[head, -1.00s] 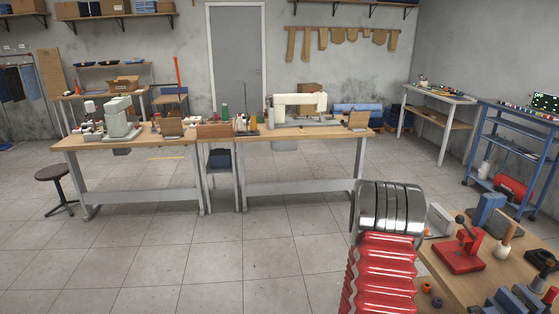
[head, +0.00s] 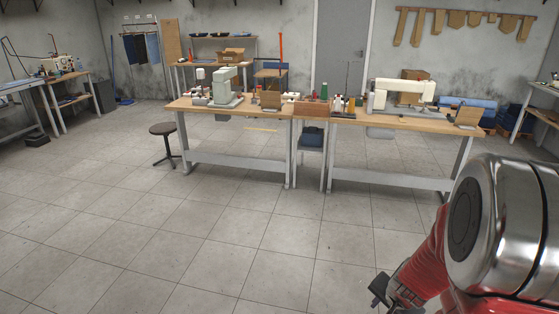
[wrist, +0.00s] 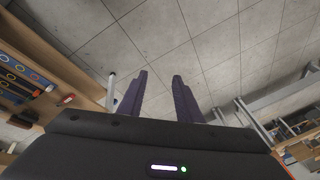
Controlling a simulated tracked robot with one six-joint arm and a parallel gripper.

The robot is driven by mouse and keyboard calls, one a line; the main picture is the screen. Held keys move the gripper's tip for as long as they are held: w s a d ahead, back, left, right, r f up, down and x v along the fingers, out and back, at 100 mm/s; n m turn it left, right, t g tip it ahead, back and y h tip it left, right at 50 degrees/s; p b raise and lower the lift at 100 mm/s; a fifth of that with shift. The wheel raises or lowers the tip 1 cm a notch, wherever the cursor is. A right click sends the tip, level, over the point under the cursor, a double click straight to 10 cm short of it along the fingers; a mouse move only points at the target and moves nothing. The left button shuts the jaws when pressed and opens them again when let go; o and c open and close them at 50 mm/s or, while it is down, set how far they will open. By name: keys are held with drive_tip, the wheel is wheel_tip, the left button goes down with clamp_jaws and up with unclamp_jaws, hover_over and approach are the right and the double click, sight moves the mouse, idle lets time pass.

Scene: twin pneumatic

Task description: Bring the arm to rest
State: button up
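My gripper (wrist: 160,75) shows in the wrist view with its two dark fingers apart and only bare floor visible between them. It is open and empty. In the head view my gripper (head: 384,290) is a small dark shape low at the right, partly cut off, and its fingers are hard to make out there. My red and silver arm is folded at the lower right of that view and hides part of the floor and the right bench leg.
Two sewing benches (head: 262,113) stand ahead, with a white sewing machine (head: 402,96) on the right one. A black stool (head: 164,130) stands at their left. The tiled floor (head: 150,240) in front is clear. A wooden surface (wrist: 75,70) with small items lies left in the wrist view.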

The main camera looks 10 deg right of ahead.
drive_tip(key=s+a+r+n, duration=0.3)
drive_tip(key=a+r+n, duration=0.1)
drive_tip(key=a+r, duration=0.3)
drive_tip(key=s+a+r+n+t+y, duration=0.1)
drive_tip(key=s+a+r+n, duration=0.3)
drive_tip(key=a+r, duration=0.3)
drive_tip(key=s+a+r+n, duration=0.3)
drive_tip(key=a+r, duration=0.4)
drive_tip(key=r, duration=0.4)
drive_tip(key=shift+s+a+r+n+t, duration=0.3)
drive_tip(key=shift+s+a+n, duration=0.05)
drive_tip(key=shift+n, duration=0.25)
drive_tip(key=shift+d, duration=0.1)
idle(0.3)
